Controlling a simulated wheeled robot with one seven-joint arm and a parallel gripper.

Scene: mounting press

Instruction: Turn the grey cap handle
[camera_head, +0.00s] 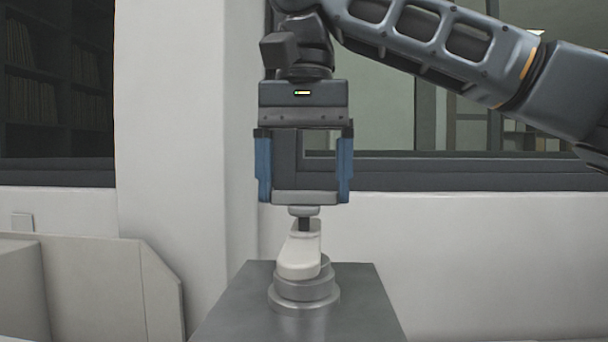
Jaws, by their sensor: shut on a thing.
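The grey cap handle (304,198) is a short light-grey bar above a small round knob and a dark stem. It sits at the top of the press. My gripper (304,188) points straight down, its two blue fingers at the left and right ends of the bar. It is shut on the handle. Below, an off-white arm-like piece (299,258) stands on a round stepped grey base (304,293). The fingers' inner contact faces are hidden.
The press stands on a dark grey metal block (235,318). A pale angled panel (100,285) is at the lower left, and a white pillar (170,150) rises behind it. A white wall with a window is behind; the space right of the block looks free.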

